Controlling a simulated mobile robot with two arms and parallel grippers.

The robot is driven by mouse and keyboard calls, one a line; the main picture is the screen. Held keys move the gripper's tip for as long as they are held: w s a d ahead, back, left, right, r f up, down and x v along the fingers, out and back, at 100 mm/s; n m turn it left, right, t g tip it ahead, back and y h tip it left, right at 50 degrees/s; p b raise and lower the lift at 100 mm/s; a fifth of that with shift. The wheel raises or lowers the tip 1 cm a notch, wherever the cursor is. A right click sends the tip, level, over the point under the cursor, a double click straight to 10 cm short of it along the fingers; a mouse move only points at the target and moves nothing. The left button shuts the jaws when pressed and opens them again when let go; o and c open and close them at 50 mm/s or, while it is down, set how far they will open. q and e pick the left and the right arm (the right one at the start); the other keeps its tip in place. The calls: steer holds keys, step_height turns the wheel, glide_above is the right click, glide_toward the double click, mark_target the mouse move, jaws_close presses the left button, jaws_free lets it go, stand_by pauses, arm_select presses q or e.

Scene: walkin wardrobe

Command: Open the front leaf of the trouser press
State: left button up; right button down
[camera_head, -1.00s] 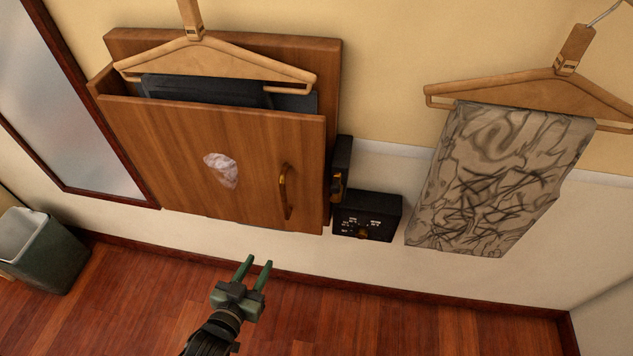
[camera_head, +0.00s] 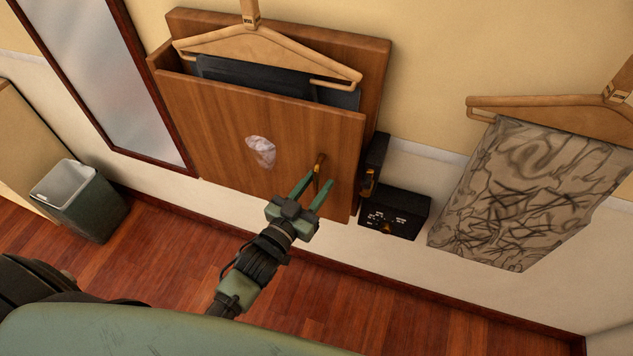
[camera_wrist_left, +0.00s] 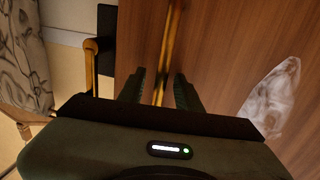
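The trouser press (camera_head: 215,120) is a brown wooden unit on the wall; its front leaf leans out slightly at the top, with dark cloth in the gap behind it. A brass handle (camera_head: 319,170) stands upright near the leaf's right edge. My left gripper (camera_head: 318,184) is open at the handle. In the left wrist view the handle (camera_wrist_left: 165,60) runs between the two green fingers (camera_wrist_left: 160,88), which stand apart from it on both sides. My right gripper is not in view.
A black control box (camera_head: 398,208) and a brass latch (camera_head: 368,183) sit right of the press. A wooden hanger (camera_head: 265,48) hangs over its top. Patterned trousers (camera_head: 530,195) hang at the right. A bin (camera_head: 85,205) stands at the left on clear floor.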

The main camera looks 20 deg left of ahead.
arm_select(q)
jaws_close()
stand_by(1.4)
